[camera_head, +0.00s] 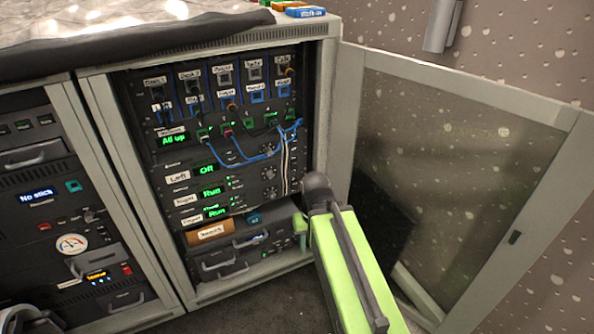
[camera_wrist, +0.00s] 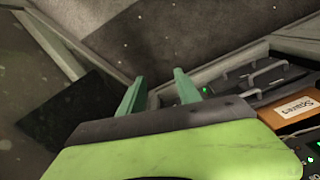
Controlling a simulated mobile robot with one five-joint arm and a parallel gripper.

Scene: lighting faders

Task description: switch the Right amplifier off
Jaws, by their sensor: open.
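The amplifier units are stacked in the open rack in the head view. The upper unit, labelled Left (camera_head: 178,178), has a green display that seems to read Off. The unit below it (camera_head: 186,200) has a blurred label, perhaps Right, and its display (camera_head: 211,191) reads Run. A third unit (camera_head: 192,220) also shows Run. Small switches beside the displays are too small to read. My gripper (camera_wrist: 157,84) is open and empty in the wrist view.
The glass door (camera_head: 450,170) stands open at the right, close to my arm. Blue cables (camera_head: 250,157) hang above the amplifiers. Lower drawers with handles (camera_head: 225,265) and a brown labelled box (camera_head: 209,232) sit below; the box also shows in the wrist view (camera_wrist: 290,107).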

